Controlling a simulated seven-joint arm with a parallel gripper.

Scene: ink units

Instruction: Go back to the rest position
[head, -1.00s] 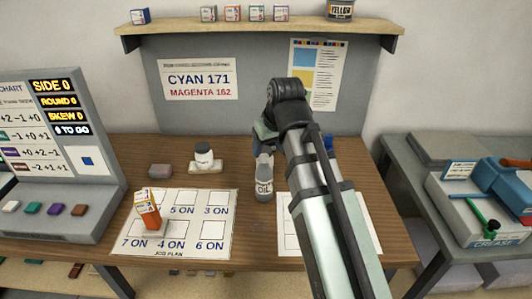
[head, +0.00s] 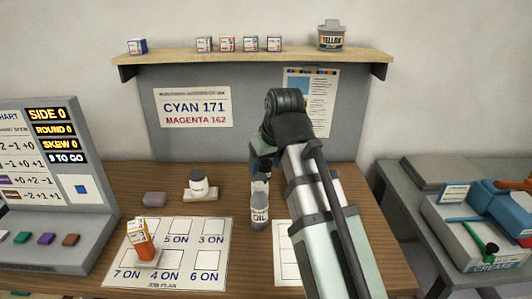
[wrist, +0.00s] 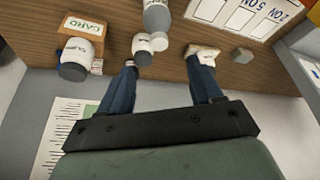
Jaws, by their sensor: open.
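My gripper (wrist: 164,66) is open and empty in the wrist view, its two dark blue fingers apart over the back of the wooden table. In the head view my arm hides most of the gripper (head: 262,162), which hangs just behind the oil bottle (head: 260,205). The oil bottle stands upright on the table. Beyond the fingertips in the wrist view are a pale bottle (wrist: 157,16) and a small white jar (wrist: 145,43). I cannot tell whether any finger touches anything.
A job plan sheet (head: 214,261) carries an orange-white box (head: 141,240). A white jar (head: 198,183) on a pale block and a grey block (head: 154,199) stand behind it. A shelf (head: 250,60) overhangs the back panel. A chart console (head: 75,225) bounds the left.

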